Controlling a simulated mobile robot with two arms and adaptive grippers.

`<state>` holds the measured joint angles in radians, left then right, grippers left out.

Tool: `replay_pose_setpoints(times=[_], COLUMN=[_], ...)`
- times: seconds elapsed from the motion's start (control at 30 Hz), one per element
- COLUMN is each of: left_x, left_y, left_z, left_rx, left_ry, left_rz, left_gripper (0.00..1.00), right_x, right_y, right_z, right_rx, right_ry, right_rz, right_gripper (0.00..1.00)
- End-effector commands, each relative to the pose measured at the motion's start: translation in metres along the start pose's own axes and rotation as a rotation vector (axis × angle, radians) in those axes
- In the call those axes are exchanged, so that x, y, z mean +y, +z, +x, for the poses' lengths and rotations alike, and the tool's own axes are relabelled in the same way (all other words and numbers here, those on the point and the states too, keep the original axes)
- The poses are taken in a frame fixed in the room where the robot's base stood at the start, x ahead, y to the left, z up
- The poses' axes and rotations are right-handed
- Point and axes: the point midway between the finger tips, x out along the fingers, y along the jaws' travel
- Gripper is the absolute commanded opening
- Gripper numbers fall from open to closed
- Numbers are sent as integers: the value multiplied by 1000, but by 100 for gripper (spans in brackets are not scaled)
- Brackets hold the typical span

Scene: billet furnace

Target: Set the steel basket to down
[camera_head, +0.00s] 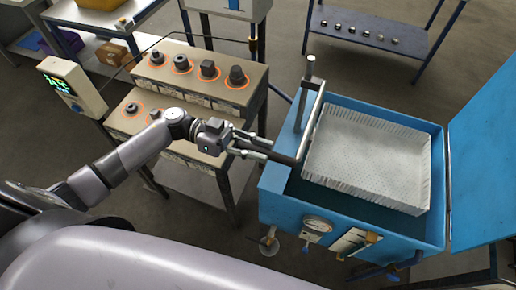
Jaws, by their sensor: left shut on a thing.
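The steel basket (368,157) is a pale, perforated, open-topped tray at the right of the head view. It sits within the opening of a blue tank (268,208), and it looks empty. My left gripper (264,149) reaches in from the left and is shut on the near end of this bar, at the tank's left edge. Whether the basket touches the tank floor cannot be told. My right gripper is not in view.
The tank's blue lid (488,160) stands open on the right. A gauge (317,224) and valves are on the tank's front. A stepped bench (176,94) with several dark parts stands left of the tank. A blue shelf rack (385,28) stands behind.

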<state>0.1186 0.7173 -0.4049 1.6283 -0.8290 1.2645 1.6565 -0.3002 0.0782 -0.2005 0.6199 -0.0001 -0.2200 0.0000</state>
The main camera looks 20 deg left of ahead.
Motion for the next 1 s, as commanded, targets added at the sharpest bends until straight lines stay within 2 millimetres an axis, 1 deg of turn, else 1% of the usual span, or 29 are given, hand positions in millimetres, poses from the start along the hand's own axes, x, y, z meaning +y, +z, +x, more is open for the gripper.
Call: replay_pose_setpoints(times=[0.07, 0.17, 0.27, 0.37, 0.5, 0.7, 0.8, 0.9, 1.0], left_x=[-1, -3, -7, -12, -20, -31, -36, -40, -42], left_y=[4, 15, 36, 63, 107, 165, 188, 207, 221], left_z=[0, 0, -1, -1, -1, -1, -1, -1, -1], left_rx=[-1, -4, -6, -8, -10, -12, -12, -12, -12], left_ry=[-2, -2, -3, -4, -3, -2, -2, -2, -2], left_rz=[-1, -3, -4, -7, -7, -8, -7, -7, -7], left_gripper=[0, 0, 0, 0, 0, 0, 0, 0, 0], right_x=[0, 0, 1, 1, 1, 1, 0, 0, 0], right_y=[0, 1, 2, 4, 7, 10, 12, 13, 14], right_z=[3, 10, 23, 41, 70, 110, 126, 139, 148], right_rx=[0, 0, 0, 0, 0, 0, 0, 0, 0], right_ry=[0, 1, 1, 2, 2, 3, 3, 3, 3], right_rz=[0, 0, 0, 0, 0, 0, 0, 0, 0], right_gripper=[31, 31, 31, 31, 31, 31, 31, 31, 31])
